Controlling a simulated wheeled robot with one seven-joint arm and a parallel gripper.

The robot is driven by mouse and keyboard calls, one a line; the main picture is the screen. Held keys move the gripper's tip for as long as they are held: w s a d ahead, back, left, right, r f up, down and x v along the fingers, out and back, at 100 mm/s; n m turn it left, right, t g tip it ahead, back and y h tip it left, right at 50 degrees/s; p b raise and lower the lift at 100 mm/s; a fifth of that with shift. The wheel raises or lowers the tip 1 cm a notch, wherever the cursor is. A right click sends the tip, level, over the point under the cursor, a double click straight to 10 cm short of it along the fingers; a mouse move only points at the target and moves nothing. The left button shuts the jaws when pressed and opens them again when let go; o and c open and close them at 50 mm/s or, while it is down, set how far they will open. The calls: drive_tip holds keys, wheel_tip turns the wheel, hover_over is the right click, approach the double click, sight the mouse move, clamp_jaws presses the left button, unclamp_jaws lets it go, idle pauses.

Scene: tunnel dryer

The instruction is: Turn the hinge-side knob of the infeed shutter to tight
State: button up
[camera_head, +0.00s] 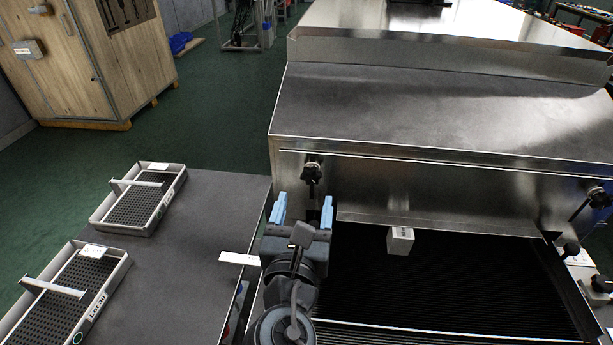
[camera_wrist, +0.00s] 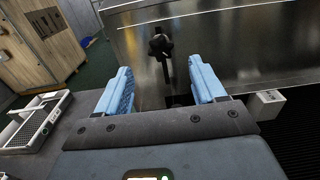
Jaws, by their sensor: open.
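The steel infeed shutter (camera_head: 430,195) spans the front of the dryer. A dark knob (camera_head: 311,173) sits at its left end and another knob (camera_head: 599,198) at its right end. I cannot tell from the views which one is the hinge-side knob. My gripper (camera_head: 303,207) is open and empty, just in front of and below the left knob. In the wrist view the left knob (camera_wrist: 160,46) shows beyond the gap between the blue fingers of my gripper (camera_wrist: 160,82), apart from them. A dark stem runs down from the knob's head.
A dark ribbed conveyor belt (camera_head: 440,280) lies below the shutter, with a small white block (camera_head: 400,241) at its far edge. A grey table (camera_head: 190,250) at the left holds two perforated trays (camera_head: 130,230). Small black knobs (camera_head: 602,284) stand at the right edge.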

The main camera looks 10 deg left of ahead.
sight(310, 179)
drive_tip(key=w, duration=0.7)
drive_tip(key=shift+d, duration=0.15)
drive_tip(key=c, duration=1)
